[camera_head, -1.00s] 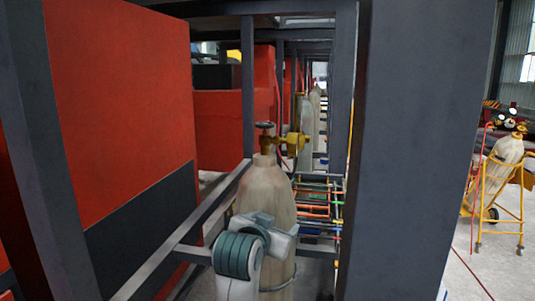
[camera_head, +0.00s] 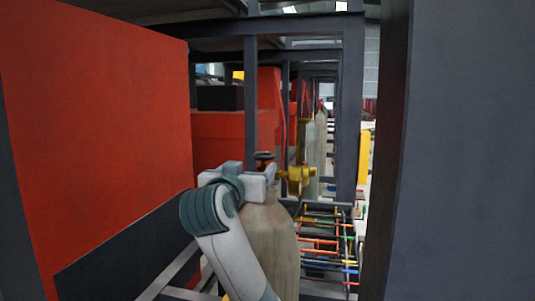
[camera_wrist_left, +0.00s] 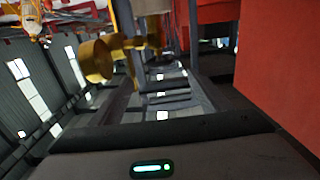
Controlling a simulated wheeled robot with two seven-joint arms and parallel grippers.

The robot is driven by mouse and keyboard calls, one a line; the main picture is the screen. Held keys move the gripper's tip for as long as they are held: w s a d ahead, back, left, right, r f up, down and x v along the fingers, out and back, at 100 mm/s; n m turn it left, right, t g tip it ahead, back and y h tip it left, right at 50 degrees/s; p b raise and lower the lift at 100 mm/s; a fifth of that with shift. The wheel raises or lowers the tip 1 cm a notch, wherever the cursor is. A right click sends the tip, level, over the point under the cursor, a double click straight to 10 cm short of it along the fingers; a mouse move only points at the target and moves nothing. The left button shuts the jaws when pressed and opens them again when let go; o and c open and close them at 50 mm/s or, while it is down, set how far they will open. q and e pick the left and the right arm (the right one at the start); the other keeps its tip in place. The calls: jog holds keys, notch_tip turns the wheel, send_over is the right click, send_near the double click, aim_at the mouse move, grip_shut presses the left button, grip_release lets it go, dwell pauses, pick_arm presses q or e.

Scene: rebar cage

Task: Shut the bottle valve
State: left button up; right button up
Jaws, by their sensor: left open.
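A tall beige gas bottle (camera_head: 274,245) stands in front of me, partly hidden behind my left arm. Its dark valve handwheel (camera_head: 264,156) sits on top, with brass fittings (camera_head: 297,174) to its right. My left gripper (camera_head: 268,171) is at the neck of the bottle, just below the handwheel in the picture, and open; its fingers are small and partly hidden. I cannot tell whether it touches the valve. In the left wrist view, brass fittings (camera_wrist_left: 97,60) show close at the upper left, and the handwheel cannot be made out. My right gripper is not in view.
A large red panel (camera_head: 105,130) stands close on the left. A dark post (camera_head: 445,150) fills the right side. Dark frame bars (camera_head: 250,95) stand behind the bottle. A rack of coloured rods (camera_head: 325,245) lies low to the right of the bottle.

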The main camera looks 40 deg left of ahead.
pick_arm(q)
jog(key=p, duration=0.4)
send_near(266, 154)
jog(key=x, duration=0.4)
jog(key=shift+s+a+f, duration=0.15)
jog(key=shift+s+a, duration=0.05)
jog(key=shift+a, duration=0.05)
jog(key=p+x, duration=0.3)
jog(key=x, duration=0.5)
jog(key=shift+w+a+f, duration=0.1)
jog(key=shift+w+a, duration=0.05)
jog(key=shift+w, duration=0.2)
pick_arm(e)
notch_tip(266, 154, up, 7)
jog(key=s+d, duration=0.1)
pick_arm(q)
jog(key=shift+c, duration=0.3)
jog(key=c, duration=1)
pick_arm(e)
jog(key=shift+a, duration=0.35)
